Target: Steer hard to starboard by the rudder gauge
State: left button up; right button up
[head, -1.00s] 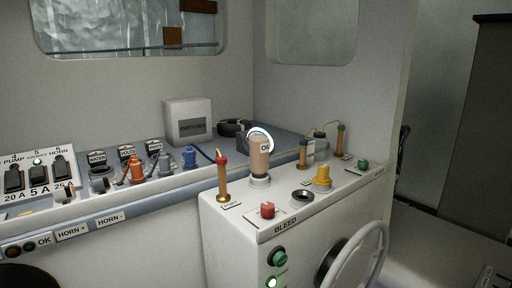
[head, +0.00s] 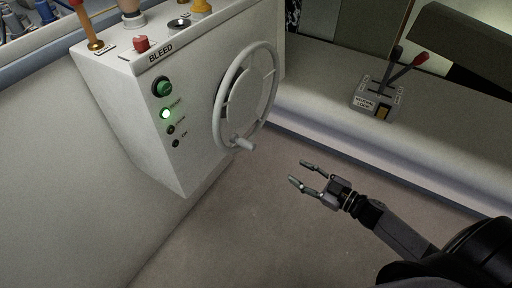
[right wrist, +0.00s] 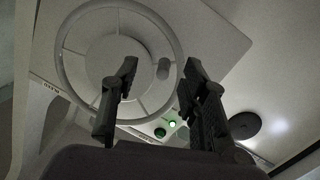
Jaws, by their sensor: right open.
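The steering wheel (head: 247,97) is light grey and sits on the side of the white console, with a spinner knob (head: 243,144) low on its rim. My right gripper (head: 301,172) is open and empty, right of the knob and apart from it, above the floor. In the right wrist view the wheel (right wrist: 113,60) fills the upper left, and the knob (right wrist: 163,68) shows between the open fingers, beyond them. I cannot make out a rudder gauge in either current view. My left gripper is not in view.
The console (head: 125,105) carries a green button (head: 162,87), a lit green lamp (head: 164,114) and a red button (head: 141,43). A grey lever box (head: 377,100) with a red-knobbed lever stands on the bench (head: 325,85) at right. The floor (head: 235,225) before the wheel is clear.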

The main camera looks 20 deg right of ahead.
aim_at(247, 144)
notch_tip(247, 144, up, 5)
jog(key=a+n+y, duration=0.2)
jog(key=a, duration=0.1)
jog(key=shift+g, duration=0.3)
jog(key=p+x, duration=0.1)
jog(key=x, duration=1.5)
jog(key=shift+w+a, duration=0.1)
jog(key=shift+a, duration=0.05)
jog(key=shift+c, duration=0.3)
grip_shut()
